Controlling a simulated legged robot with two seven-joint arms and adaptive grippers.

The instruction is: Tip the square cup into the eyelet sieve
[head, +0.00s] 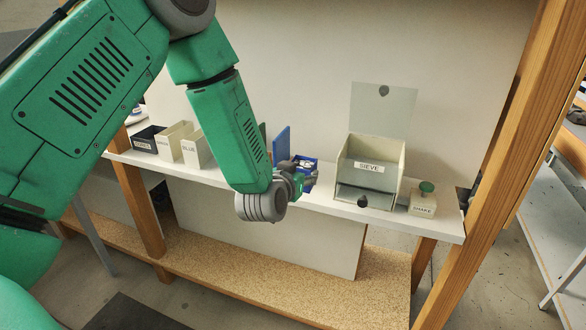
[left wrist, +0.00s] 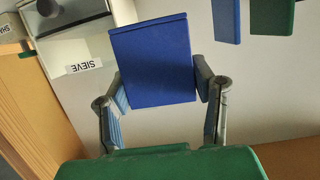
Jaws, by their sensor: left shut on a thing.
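The blue square cup (head: 309,161) is at the middle of the shelf in the head view, with something pale inside that I cannot make out. Its flat blue side fills the middle of the left wrist view (left wrist: 154,62). My left gripper (head: 298,172) is shut on the cup, one finger on each side (left wrist: 160,92). The cup looks about upright; whether it touches the shelf is hard to tell. The eyelet sieve (head: 371,155) is a grey open box labelled SIEVE, to the right of the cup. It also shows in the left wrist view (left wrist: 82,50). My right gripper is not in view.
A small block labelled SHAKE (head: 423,204) with a green knob stands right of the sieve. A clear panel (head: 383,110) rises behind the sieve. Labelled bins (head: 170,142) stand at the left. A blue upright panel (head: 282,144) is behind my gripper. A wooden post (head: 505,150) bounds the right.

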